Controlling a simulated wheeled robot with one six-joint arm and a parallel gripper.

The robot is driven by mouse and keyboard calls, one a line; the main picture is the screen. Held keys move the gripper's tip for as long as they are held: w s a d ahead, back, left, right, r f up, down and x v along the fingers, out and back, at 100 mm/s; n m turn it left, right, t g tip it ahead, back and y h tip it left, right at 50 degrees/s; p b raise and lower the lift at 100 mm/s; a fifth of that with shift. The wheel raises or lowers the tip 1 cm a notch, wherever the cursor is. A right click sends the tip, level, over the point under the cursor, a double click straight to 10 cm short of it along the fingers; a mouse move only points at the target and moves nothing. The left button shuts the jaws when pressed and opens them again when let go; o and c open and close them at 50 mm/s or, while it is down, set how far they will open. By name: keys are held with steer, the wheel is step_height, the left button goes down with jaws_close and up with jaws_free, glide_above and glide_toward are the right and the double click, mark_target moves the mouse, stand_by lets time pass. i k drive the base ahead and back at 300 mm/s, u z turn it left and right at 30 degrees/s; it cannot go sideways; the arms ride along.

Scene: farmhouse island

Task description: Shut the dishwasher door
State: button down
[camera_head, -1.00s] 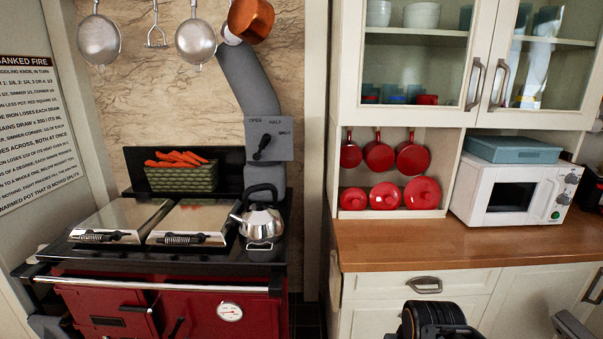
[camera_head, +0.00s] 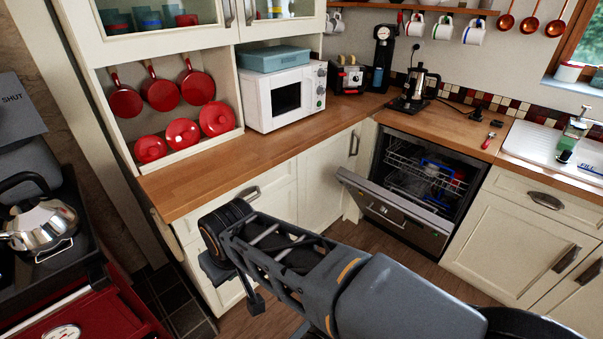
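The dishwasher (camera_head: 478,158) is built in under the wooden counter at the right. Its door (camera_head: 412,226) is partly open, tilted outward from the top and hinged low down. Wire racks (camera_head: 405,165) with some dishes and a blue item show inside.
A red range with a kettle (camera_head: 38,225) stands at the left. White base cabinets (camera_head: 322,182) run to the corner beside the door's left side. A microwave (camera_head: 288,97) and coffee maker (camera_head: 420,88) stand on the counter. Wooden floor (camera_head: 375,246) lies clear before the dishwasher.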

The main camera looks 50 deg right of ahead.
mark_target(374, 196)
steer(key=u, duration=1.95)
steer(key=k, duration=0.95)
steer(key=z, duration=1.95)
steer(key=i, duration=0.5)
